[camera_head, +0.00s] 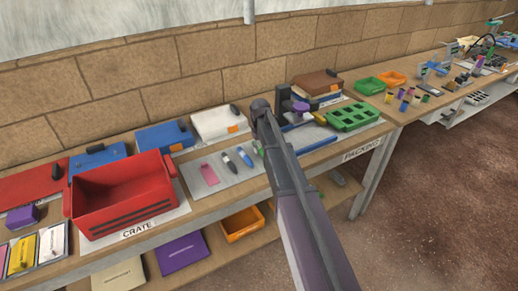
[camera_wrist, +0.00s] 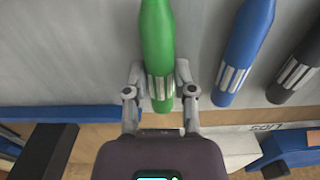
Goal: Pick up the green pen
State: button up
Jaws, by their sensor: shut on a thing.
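The green pen (camera_wrist: 158,35) lies between the two grey fingers of my gripper (camera_wrist: 160,80) in the wrist view. The fingers are shut on it, one on each side, near its silver-striped end. Its other end runs out of the top of that view. In the head view only a small green part of the pen (camera_head: 257,148) shows beside my arm, which hides the rest. I cannot tell whether the pen is clear of the grey mat (camera_head: 196,185).
A blue pen (camera_wrist: 246,45) and a black pen (camera_wrist: 299,68) lie just right of the green one. In the head view, a pink tag (camera_head: 209,174) lies on the mat, a red crate (camera_head: 122,200) stands left, and a green tray (camera_head: 352,117) stands right.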

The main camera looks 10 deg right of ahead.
aim_at(260, 147)
jog(key=shift+r+p, duration=1.35)
jog(key=shift+r, duration=0.2)
jog(key=s, duration=0.5)
jog(key=s+a+r+p, duration=0.1)
jog(key=s, duration=1)
jog(key=shift+a+r, duration=0.15)
jog(key=shift+a, duration=0.25)
